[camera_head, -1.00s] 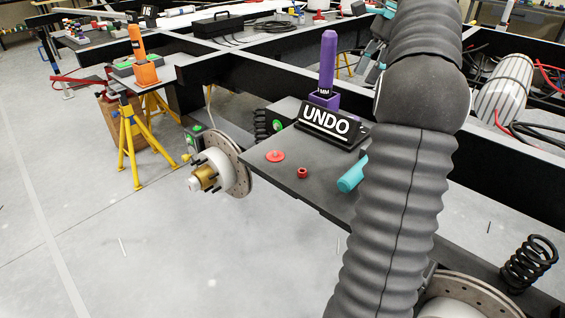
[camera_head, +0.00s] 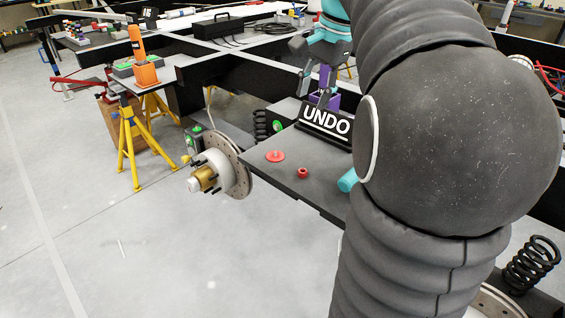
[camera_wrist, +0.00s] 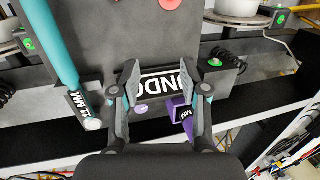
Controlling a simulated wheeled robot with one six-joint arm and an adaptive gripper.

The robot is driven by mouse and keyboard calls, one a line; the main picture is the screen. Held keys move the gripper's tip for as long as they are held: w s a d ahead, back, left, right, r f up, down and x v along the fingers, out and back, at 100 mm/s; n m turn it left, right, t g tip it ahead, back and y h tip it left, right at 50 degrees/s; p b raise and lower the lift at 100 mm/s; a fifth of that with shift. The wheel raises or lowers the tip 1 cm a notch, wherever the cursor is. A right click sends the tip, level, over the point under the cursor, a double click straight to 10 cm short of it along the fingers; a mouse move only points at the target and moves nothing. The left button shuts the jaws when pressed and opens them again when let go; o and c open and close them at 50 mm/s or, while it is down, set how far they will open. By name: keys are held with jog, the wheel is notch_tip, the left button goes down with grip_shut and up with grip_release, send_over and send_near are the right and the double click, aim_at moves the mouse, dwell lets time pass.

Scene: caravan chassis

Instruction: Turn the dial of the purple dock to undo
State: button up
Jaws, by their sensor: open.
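The purple dock (camera_head: 322,99) stands on the grey plate behind a black UNDO sign (camera_head: 326,121). My gripper (camera_head: 316,90) is over the dock, its two fingers spread with the upright purple part between or behind them; contact is unclear. In the wrist view my gripper (camera_wrist: 173,76) is open, with the UNDO sign (camera_wrist: 170,83) partly between its fingers. The purple dock (camera_wrist: 182,112) shows beside the right finger, with a white MM label. A small pinkish-purple disc (camera_wrist: 141,109) shows near the left finger. I cannot tell which part is the dial.
A teal tool (camera_head: 348,180) lies on the grey plate (camera_head: 272,175), with a red disc (camera_head: 275,156) and a small red ring (camera_head: 302,172). A brake disc (camera_head: 235,170) sits to the left. Black frame beams surround the dock. An orange dock (camera_head: 146,75) stands farther left.

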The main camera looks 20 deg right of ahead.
jog(key=s+a+f+n+t+h, duration=0.1)
jog(key=s+a+f+n, duration=0.6)
jog(key=a, duration=0.4)
jog(key=s+f, duration=0.1)
jog(key=s, duration=0.1)
jog(key=shift+s+a+t+b, duration=0.3)
jog(key=shift+b, duration=0.05)
jog(key=shift+n, duration=0.3)
jog(key=s+a+f+n+t, duration=0.1)
jog(key=s+a+f+n, duration=0.3)
jog(key=s+f, duration=0.4)
jog(key=shift+a+f+n+t+h, duration=0.35)
jog(key=shift+f+n, duration=0.25)
jog(key=shift+n, duration=0.3)
